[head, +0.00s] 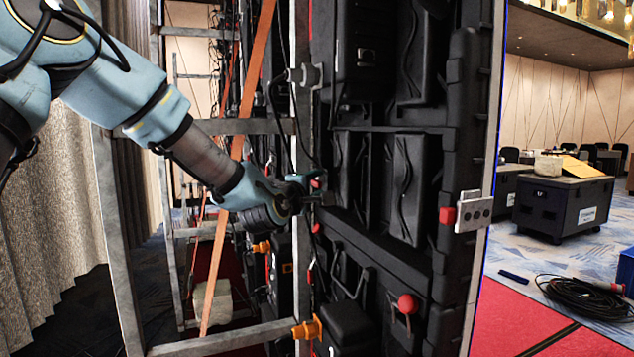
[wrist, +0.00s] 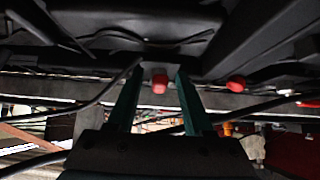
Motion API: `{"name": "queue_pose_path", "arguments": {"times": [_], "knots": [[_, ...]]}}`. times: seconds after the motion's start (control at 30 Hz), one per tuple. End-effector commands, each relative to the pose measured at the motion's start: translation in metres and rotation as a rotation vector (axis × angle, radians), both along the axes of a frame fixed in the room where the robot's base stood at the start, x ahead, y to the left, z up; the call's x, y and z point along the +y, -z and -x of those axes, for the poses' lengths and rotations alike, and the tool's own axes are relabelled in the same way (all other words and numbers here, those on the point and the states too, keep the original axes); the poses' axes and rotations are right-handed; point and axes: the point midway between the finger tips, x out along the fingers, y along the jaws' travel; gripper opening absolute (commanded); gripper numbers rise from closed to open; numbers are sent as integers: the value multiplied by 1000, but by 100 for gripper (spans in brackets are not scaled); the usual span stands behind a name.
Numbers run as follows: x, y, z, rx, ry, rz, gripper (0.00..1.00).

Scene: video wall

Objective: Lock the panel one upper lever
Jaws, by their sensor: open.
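The back of a black video wall panel (head: 375,187) fills the middle of the head view. My gripper (head: 310,191) is at its left edge, beside a small red lever end (head: 317,183). In the wrist view, my gripper (wrist: 160,76) is open, with its two teal fingers apart. A red lever end (wrist: 160,85) shows between the fingers near their tips; I cannot tell if they touch it. A second red end (wrist: 236,83) lies outside the right finger. I cannot tell which lever is the panel one upper lever or how far it is turned.
A metal truss frame (head: 112,230) and an orange strap (head: 235,150) stand left of the panel, close around my arm. Cables (head: 275,120) hang near my gripper. A red ball knob (head: 407,303) sits lower on the panel. Black cases (head: 560,205) stand far right.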

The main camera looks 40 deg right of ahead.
Motion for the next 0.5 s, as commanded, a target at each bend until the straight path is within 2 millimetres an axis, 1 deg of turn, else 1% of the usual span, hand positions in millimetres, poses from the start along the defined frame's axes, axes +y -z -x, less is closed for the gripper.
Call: {"name": "queue_pose_path", "arguments": {"times": [0.3, 0.5], "knots": [[-3, 0, -1, -1, 0, 0, 51], [-2, 0, -1, -1, 0, 0, 29]]}}
